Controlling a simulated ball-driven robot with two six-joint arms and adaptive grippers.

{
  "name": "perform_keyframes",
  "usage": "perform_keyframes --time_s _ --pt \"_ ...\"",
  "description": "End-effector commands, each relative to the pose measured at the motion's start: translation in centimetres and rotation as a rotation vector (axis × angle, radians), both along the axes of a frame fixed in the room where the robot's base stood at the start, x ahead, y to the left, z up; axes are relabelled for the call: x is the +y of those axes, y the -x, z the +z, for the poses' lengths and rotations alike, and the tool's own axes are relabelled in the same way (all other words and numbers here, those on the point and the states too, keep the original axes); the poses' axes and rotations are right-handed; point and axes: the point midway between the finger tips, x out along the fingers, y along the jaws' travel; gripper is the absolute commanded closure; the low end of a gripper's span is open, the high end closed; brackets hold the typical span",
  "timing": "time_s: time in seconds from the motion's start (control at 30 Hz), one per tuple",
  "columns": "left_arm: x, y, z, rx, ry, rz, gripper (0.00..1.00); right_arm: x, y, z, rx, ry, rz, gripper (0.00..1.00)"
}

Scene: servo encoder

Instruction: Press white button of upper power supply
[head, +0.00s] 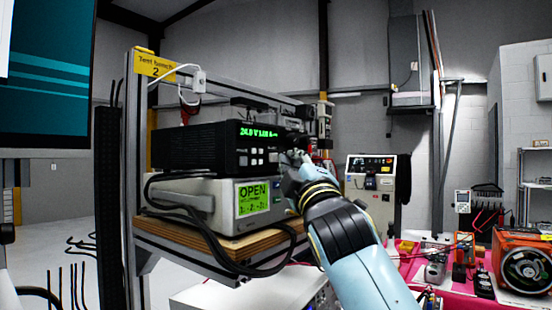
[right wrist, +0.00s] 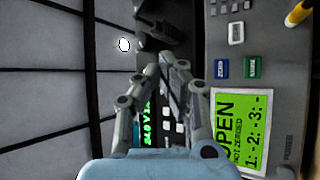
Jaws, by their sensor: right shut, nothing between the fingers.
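The upper power supply (head: 190,147) is a black box with a green lit readout, on top of a grey instrument. Small white buttons (head: 257,156) sit below its readout. In the right wrist view, sideways, its readout (right wrist: 147,125) and white buttons (right wrist: 180,128) show partly behind my fingers. My right gripper (head: 294,157) is at the right end of the supply's front in the head view. It is shut and empty, its fingertips (right wrist: 167,68) in front of the dark panel. I cannot tell whether they touch it. My left gripper is out of view.
The grey instrument (head: 222,200) below has a green OPEN display (head: 253,198) and, in the right wrist view, blue and green keys. A black cable loops before the wooden shelf (head: 215,245). A pink-topped table (head: 403,262) with tools stands at right.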

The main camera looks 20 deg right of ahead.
Motion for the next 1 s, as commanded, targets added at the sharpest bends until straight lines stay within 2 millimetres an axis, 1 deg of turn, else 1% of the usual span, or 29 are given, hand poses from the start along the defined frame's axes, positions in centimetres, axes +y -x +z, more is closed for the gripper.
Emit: perform_keyframes --time_s 0.27,0.83,1.0 --pt "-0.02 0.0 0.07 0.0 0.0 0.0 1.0 0.42 -0.7 0.1 -0.001 0.0 0.0 1.0" --pt "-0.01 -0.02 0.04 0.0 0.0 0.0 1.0 0.52 -0.88 0.04 0.0 0.0 0.0 1.0" --pt "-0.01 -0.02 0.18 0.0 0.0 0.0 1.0 0.36 -0.6 0.07 0.0 0.001 0.0 1.0"
